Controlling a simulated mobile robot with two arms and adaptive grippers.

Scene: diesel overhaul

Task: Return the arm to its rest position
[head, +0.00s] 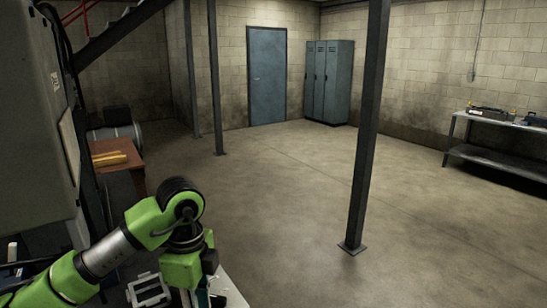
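My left arm (105,253), green with grey and black joints, comes in from the lower left. It rises to a black elbow-like joint (182,200), then bends down to a green link (182,270) near the bottom edge. The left gripper's fingers do not show, so I cannot see whether it holds anything. My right arm and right gripper are not in view.
A tall grey cabinet or machine (30,140) stands close on the left. A brown table (125,165) is behind the arm. A dark steel post (365,130) stands right of centre. A workbench (495,128) lines the right wall. The middle floor is clear.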

